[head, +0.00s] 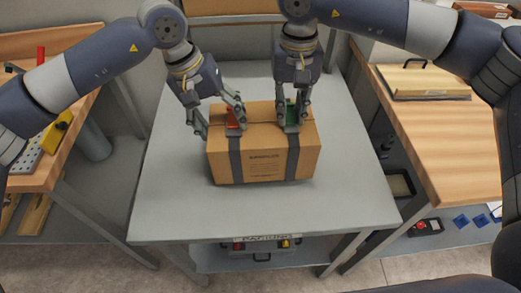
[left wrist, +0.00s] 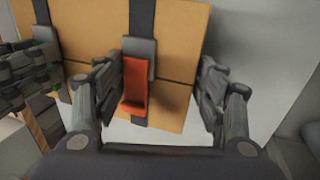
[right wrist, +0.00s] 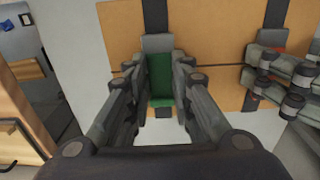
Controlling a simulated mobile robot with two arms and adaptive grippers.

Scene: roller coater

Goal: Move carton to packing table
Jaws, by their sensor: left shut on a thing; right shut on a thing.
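The brown carton (head: 264,165) has two dark straps and printed text on its front. It is over the middle of the grey table (head: 170,200), which has a blurred label on its front edge; I cannot tell whether it touches the top. A red handle (left wrist: 134,92) and a green handle (right wrist: 160,78) sit on the straps. My left gripper (head: 218,122) is at the carton's left end, its fingers set wide with the red handle and carton end between them. My right gripper (head: 292,122) is shut on the green handle.
A wooden bench with a yellow tool (head: 56,131) stands at the left. Another wooden bench (head: 440,140) with a handled board (head: 425,80) stands at the right. A lower shelf (head: 210,258) holds small items. The grey top is clear around the carton.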

